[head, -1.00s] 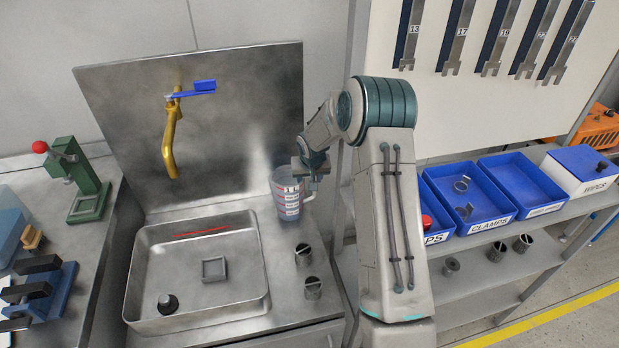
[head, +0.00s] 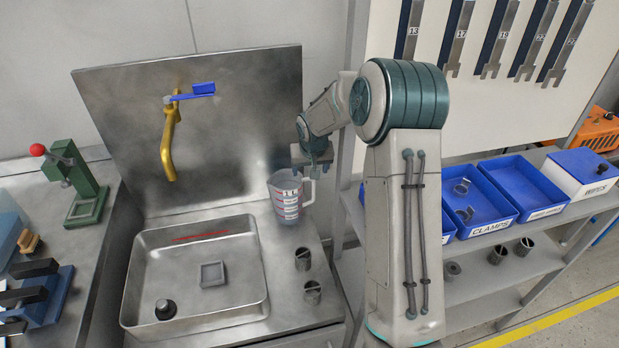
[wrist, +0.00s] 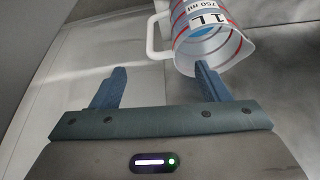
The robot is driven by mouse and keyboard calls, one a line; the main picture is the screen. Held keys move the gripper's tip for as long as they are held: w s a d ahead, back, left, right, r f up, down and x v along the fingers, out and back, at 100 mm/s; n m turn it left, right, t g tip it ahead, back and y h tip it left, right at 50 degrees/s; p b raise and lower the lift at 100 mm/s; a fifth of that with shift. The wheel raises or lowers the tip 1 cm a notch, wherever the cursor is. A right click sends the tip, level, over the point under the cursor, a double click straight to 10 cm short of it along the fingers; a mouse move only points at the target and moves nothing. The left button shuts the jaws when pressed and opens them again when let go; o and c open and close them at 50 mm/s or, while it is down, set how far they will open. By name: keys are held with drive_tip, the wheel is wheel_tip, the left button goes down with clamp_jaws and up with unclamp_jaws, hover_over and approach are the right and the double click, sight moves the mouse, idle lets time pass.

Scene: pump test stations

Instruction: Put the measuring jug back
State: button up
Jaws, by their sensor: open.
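The measuring jug (head: 284,198) is clear with red bands and a "1 L" label. It stands upright on the steel counter, right of the sink basin and near the splashback. My gripper (head: 311,172) is just above and right of the jug, by its handle, in the head view. In the wrist view the jug (wrist: 208,32) is at the top, its white handle (wrist: 155,35) to the left. My gripper's two fingers (wrist: 158,85) are apart with nothing between them; the right fingertip overlaps the jug's rim in the picture. Whether it touches, I cannot tell.
The sink basin (head: 150,262) holds a small square piece and a dark plug. A yellow tap (head: 168,145) with a blue lever hangs over it. Two metal cylinders (head: 303,259) stand right of the basin. Blue bins (head: 487,213) sit on the right shelf.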

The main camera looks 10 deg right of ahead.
drive_tip(key=s+a+r, duration=0.1)
drive_tip(key=s+r, duration=0.6)
drive_tip(key=s, duration=0.2)
drive_tip(key=s+a+r, duration=0.1)
drive_tip(key=s+r, duration=0.5)
drive_tip(key=s, duration=0.4)
drive_tip(key=s+a+n+g, duration=0.1)
drive_tip(key=s, duration=1.6)
drive_tip(key=shift+s+a+r, duration=0.3)
drive_tip(key=shift+s+a, duration=0.05)
